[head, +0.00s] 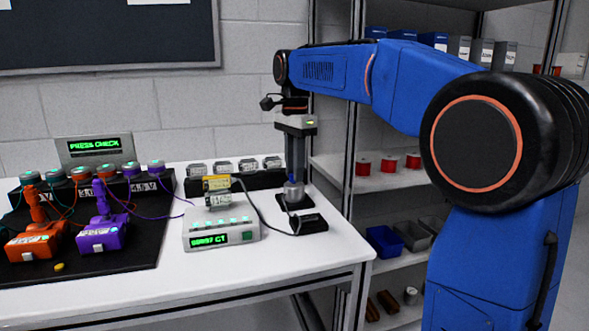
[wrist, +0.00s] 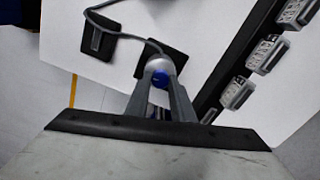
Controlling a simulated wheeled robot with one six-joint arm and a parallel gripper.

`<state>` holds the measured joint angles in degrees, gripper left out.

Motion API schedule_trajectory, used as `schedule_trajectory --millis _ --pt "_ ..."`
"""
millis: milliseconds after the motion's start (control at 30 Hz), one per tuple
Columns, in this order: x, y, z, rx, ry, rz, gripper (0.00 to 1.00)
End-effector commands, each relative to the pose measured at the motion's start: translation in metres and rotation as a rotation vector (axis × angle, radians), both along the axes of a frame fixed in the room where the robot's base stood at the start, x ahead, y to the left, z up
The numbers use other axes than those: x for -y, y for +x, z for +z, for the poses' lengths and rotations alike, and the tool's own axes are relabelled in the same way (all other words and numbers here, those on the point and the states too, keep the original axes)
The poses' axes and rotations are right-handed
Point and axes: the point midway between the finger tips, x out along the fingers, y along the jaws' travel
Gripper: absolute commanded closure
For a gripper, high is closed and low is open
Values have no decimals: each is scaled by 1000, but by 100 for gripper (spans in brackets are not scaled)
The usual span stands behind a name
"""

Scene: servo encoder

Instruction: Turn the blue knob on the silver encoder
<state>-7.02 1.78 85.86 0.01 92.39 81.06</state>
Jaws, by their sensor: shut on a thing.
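The silver encoder (head: 293,193) stands upright on a black base plate at the right end of the white table. In the wrist view its silver body (wrist: 158,64) shows just beyond the fingertips, with the blue knob (wrist: 160,79) between them. My gripper (head: 294,180) points straight down onto the encoder from above. In the wrist view my gripper (wrist: 160,84) has its two grey fingers closed in on the blue knob from both sides. The knob's sides are partly hidden by the fingers.
A tester box (head: 221,232) with a green display stands left of the encoder, and a dark cable (head: 252,204) runs between them. A black rack (head: 236,179) with several grey servos stands behind. Orange (head: 36,240) and purple (head: 103,235) small arms stand on a black mat at left.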

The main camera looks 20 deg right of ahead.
Motion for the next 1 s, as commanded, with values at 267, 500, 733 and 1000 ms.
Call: schedule_trajectory --millis 267,500,733,1000 --pt "0 1 1 5 -1 -3 100" --pt "0 1 1 4 0 -2 60" --pt "0 0 1 2 0 -2 60" --pt "0 1 26 5 0 -2 60"
